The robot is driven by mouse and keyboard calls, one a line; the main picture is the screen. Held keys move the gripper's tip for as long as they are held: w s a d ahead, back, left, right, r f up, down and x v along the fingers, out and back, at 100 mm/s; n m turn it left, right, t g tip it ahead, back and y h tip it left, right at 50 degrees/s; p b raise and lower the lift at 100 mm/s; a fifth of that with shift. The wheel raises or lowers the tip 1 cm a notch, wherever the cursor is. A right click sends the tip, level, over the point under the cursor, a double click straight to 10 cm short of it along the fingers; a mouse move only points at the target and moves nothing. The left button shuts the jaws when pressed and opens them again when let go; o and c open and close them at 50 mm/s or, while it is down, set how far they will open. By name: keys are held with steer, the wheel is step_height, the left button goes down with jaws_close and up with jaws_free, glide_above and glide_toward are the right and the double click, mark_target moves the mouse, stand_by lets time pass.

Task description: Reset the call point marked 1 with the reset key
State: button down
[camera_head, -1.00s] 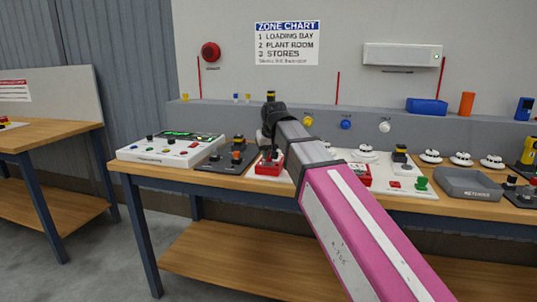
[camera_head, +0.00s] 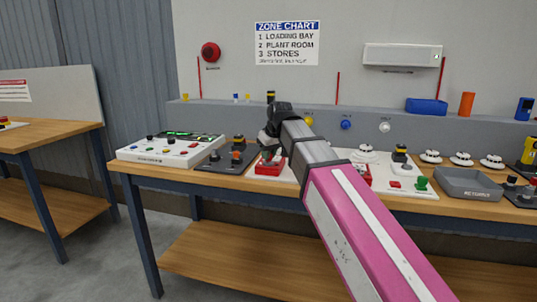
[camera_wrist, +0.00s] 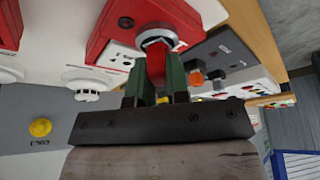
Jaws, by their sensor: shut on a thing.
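A red call point (camera_head: 267,168) sits on the white board at the front of the bench. It fills the upper part of the wrist view (camera_wrist: 112,30), with a silver ring (camera_wrist: 158,35) on its face. My gripper (camera_wrist: 158,72) is at this ring, its two dark green fingers shut on a red piece, apparently the reset key (camera_wrist: 157,66). The key's far end meets the ring; how deep it sits is hidden. In the head view my gripper (camera_head: 268,150) is over the call point and partly hidden by my arm. I cannot read the call point's number.
A white control panel (camera_head: 170,149) and a dark plate with switches (camera_head: 228,158) lie to the left. A grey tray (camera_head: 468,186) and white detectors (camera_head: 462,159) are to the right. The zone chart (camera_head: 287,43) hangs on the wall behind.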

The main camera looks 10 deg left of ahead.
steer(key=shift+n, duration=0.5)
steer(key=shift+n+g, duration=0.6)
steer(key=shift+n, duration=0.5)
steer(key=shift+y, duration=0.3)
steer(key=shift+n+g, duration=0.4)
steer(key=shift+n, duration=0.8)
steer(key=shift+r, duration=2.5)
